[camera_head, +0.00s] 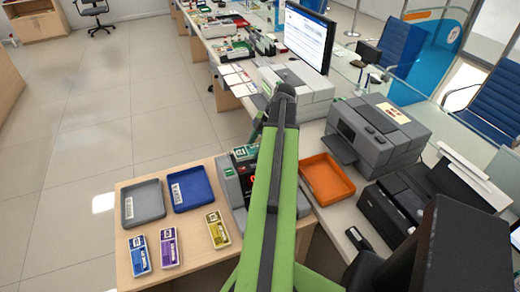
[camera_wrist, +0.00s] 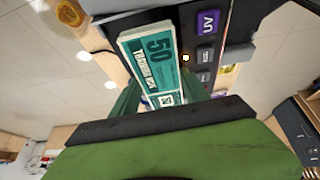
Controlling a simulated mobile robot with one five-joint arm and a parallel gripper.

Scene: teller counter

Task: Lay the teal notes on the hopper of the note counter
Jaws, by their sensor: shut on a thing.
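The teal notes (camera_wrist: 150,62) are a banded bundle marked 50. In the wrist view they are between the fingers of my gripper (camera_wrist: 160,92), which is shut on them. In the head view a teal patch of the notes (camera_head: 245,152) shows at the top of the note counter (camera_head: 232,185), left of my green arm. The counter is grey and dark with a red display; its button panel (camera_wrist: 205,55) is close to the notes in the wrist view. My arm hides part of the counter and the fingertips in the head view. I cannot tell whether the notes touch the hopper.
A grey tray (camera_head: 144,203) and a blue tray (camera_head: 191,187) are left of the counter. Blue, purple and yellow note bundles (camera_head: 168,247) lie in front of them. An orange tray (camera_head: 326,180) and a printer (camera_head: 375,135) stand to the right. Floor at left is clear.

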